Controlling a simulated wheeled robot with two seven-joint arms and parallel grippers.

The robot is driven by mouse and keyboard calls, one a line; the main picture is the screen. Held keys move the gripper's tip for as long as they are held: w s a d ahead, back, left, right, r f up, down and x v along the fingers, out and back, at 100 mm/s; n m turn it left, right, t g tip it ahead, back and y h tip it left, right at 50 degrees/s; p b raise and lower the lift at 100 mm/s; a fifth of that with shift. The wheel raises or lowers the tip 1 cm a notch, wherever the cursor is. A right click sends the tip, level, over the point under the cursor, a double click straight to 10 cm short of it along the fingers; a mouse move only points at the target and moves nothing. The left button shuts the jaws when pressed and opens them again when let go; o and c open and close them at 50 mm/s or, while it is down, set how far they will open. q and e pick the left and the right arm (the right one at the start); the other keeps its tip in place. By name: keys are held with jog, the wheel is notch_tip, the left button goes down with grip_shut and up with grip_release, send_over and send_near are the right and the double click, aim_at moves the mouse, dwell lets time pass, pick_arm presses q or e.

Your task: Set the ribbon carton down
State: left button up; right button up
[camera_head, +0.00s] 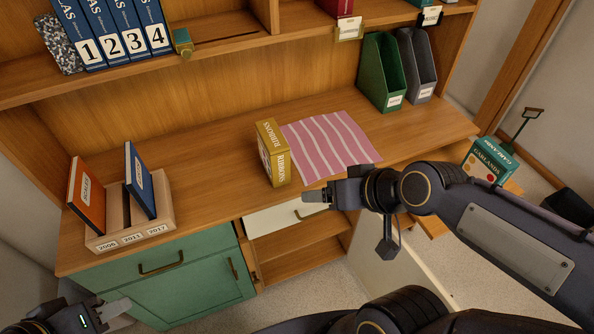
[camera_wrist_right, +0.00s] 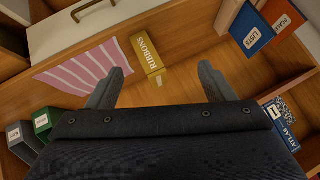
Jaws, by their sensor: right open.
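The yellow ribbon carton (camera_head: 272,152) stands upright on the wooden desk, at the left edge of the pink striped cloth (camera_head: 330,143). In the right wrist view the ribbon carton (camera_wrist_right: 148,56) shows beyond and between the spread fingertips of my right gripper (camera_wrist_right: 165,72), with nothing between the fingers. In the head view my right gripper (camera_head: 318,196) is in front of the desk, to the lower right of the carton and apart from it. My left gripper (camera_head: 116,309) is at the lower left corner, far from the carton; its finger opening is unclear.
A wooden box (camera_head: 133,234) with an orange and a blue book stands at left. Green and grey file holders (camera_head: 382,72) stand at back right. A garlands carton (camera_head: 488,162) is at right. Desk between box and carton is clear.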

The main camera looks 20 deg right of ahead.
aim_at(281, 165)
jog(key=w+f+t+h+b, duration=0.1)
jog(key=w+f+t+b, duration=0.1)
jog(key=w+f+b, duration=0.3)
jog(key=w+a+f+t+h+b, duration=0.1)
jog(key=w+f+t+b, duration=0.2)
jog(key=w+f+b, duration=0.2)
jog(key=w+f+n+t+h+b, duration=0.1)
jog(key=w+f+t+b, duration=0.2)
jog(key=w, duration=0.6)
jog(key=shift+w+a+f+b, duration=0.1)
jog(key=shift+a+f+b, duration=0.1)
jog(key=shift+f+b, duration=0.4)
jog(key=shift+w+a+f+b, duration=0.1)
jog(key=shift+a+f+b, duration=0.1)
jog(key=shift+f+b, duration=0.4)
jog(key=shift+w+a+f+n+t+b, duration=0.15)
jog(key=shift+w+a+n+t+b, duration=0.2)
jog(key=shift+t+b, duration=0.45)
jog(key=shift+w, duration=0.5)
jog(key=w+p, duration=0.1)
jog(key=w, duration=0.6)
jog(key=shift+c, duration=0.3)
jog(key=c, duration=1.2)
jog(key=shift+c, duration=0.5)
